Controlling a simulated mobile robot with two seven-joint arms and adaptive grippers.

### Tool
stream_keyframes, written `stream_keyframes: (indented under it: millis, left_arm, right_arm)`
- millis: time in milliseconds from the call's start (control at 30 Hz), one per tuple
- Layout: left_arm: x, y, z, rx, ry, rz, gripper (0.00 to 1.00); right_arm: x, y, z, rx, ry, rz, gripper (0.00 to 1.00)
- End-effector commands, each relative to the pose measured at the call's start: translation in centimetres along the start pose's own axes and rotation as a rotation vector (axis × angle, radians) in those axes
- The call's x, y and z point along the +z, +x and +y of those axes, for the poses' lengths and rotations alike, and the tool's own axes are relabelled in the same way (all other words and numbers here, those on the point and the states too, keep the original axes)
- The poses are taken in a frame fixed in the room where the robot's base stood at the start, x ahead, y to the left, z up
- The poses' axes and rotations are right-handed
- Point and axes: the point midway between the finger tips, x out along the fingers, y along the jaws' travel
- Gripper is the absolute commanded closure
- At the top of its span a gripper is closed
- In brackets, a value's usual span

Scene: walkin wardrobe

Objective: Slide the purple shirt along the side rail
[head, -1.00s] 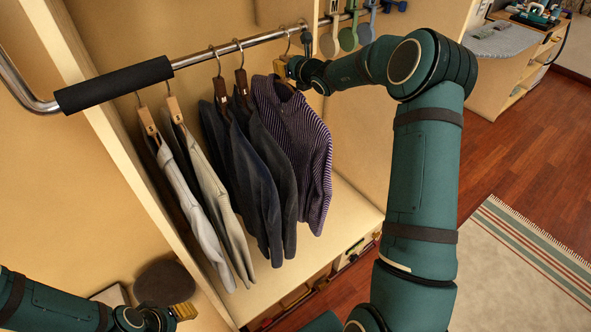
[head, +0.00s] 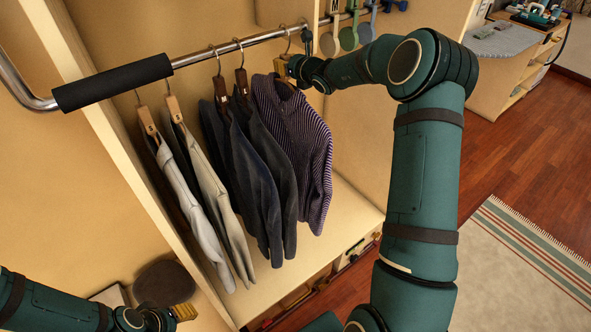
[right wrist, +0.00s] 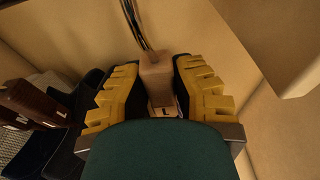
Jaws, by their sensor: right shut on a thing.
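The purple striped shirt (head: 305,140) hangs at the right end of a row of clothes on the metal side rail (head: 235,47). My right gripper (head: 285,68) is at the top of its hanger, just below the rail. In the right wrist view my right gripper (right wrist: 160,92) is shut on the hanger's wooden neck (right wrist: 156,70), with yellow fingers on both sides. The hanger's metal hook (right wrist: 136,22) rises above the fingers.
Dark jackets (head: 245,160) hang close to the shirt's left, then pale trousers (head: 208,190). A black foam sleeve (head: 115,83) covers the rail's left part. An upright panel edge and hanging coloured utensils (head: 348,36) are at the rail's right end. A brown round object (head: 164,282) lies low left.

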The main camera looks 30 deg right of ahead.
Motion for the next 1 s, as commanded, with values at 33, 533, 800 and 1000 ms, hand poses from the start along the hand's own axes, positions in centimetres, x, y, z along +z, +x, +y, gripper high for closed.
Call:
stream_keyframes:
  millis: [33, 533, 800, 1000]
  left_arm:
    - [0.0, -0.2, 0.1, 0.0, 0.0, 0.0, 0.5]
    - [-0.1, -0.5, 0.2, 0.0, 0.0, 0.0, 0.5]
    - [-0.1, -0.5, 0.2, 0.0, 0.0, 0.0, 0.5]
    - [-0.1, -0.5, 0.2, 0.0, 0.0, 0.0, 0.5]
  right_arm:
    - [0.2, 0.0, -0.3, -0.001, 0.0, -0.001, 1.0]
    - [0.1, 0.0, -0.9, 0.0, 0.0, -0.002, 0.5]
    - [-0.1, -0.1, -0.9, -0.001, 0.0, 0.002, 0.5]
    - [0.0, -1.7, -1.0, -0.002, -0.001, 0.002, 0.5]
